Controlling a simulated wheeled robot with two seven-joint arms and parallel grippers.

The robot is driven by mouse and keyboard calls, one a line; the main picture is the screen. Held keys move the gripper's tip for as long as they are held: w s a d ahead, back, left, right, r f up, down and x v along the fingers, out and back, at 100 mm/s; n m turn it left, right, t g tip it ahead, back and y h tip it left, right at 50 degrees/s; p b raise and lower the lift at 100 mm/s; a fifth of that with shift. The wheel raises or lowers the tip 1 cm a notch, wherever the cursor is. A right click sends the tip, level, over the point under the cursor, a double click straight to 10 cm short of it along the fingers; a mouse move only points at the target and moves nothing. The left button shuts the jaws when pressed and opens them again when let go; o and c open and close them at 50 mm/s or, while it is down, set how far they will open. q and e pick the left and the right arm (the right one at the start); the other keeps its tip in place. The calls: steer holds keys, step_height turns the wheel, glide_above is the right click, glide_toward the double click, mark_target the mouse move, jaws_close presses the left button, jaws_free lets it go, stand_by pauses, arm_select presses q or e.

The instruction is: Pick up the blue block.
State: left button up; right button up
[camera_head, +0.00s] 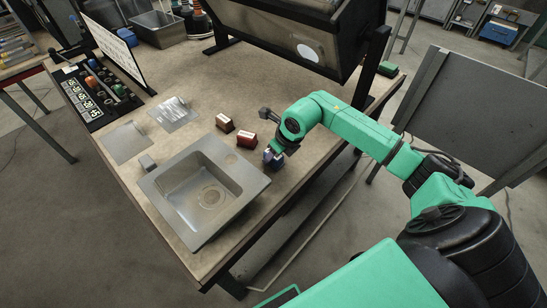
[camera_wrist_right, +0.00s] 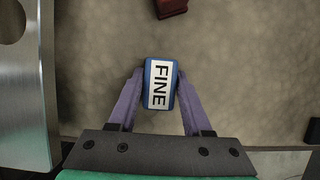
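The blue block (camera_wrist_right: 160,84) has a white label reading "FINE" in the right wrist view. It sits between the two purple fingers of my right gripper (camera_wrist_right: 160,76), with no clear gap on either side, so the gripper appears shut on it. In the head view the blue block (camera_head: 268,158) shows low at the worktop, right of the sink, partly hidden by my right gripper (camera_head: 274,154). I cannot tell whether the block is lifted. My left gripper is not in view.
Two red blocks with pale tops, one (camera_head: 224,123) and another (camera_head: 246,138), stand behind the metal sink (camera_head: 152,192). One red block (camera_wrist_right: 171,7) shows beyond the blue one. Flat metal plates (camera_head: 174,114) lie left. The worktop's right edge is close by.

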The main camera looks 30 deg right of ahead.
jaws_close()
step_height(320, 180, up, 20)
steer(key=shift+b, duration=0.45)
